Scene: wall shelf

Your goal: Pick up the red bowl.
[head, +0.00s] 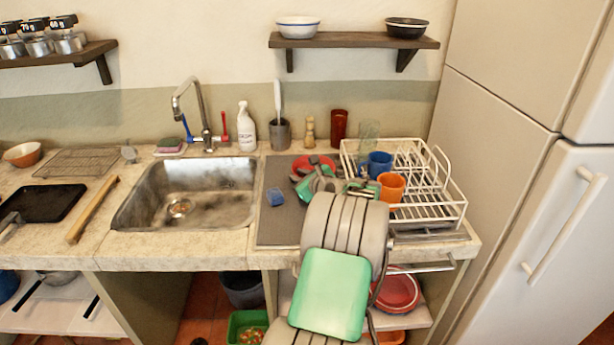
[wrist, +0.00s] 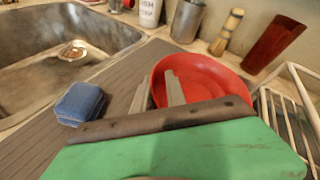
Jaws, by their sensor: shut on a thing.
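The red bowl (head: 318,161) is on the grey drying mat (head: 268,220), left of the dish rack; in the wrist view the red bowl (wrist: 208,78) shows its inside, tilted slightly toward the camera. My gripper (head: 305,178) reaches down at its near left side. In the wrist view my gripper (wrist: 158,84) has one finger outside the bowl's left rim and one inside, shut on the rim. The near part of the bowl is hidden behind my gripper. I cannot tell whether the bowl still touches the mat.
A blue sponge (head: 275,197) lies left of the bowl, close to my gripper. The white dish rack (head: 450,205) with cups stands on the right. The sink (head: 185,190) is on the left. A grey utensil holder (head: 280,134) and a red cup (head: 339,126) stand behind.

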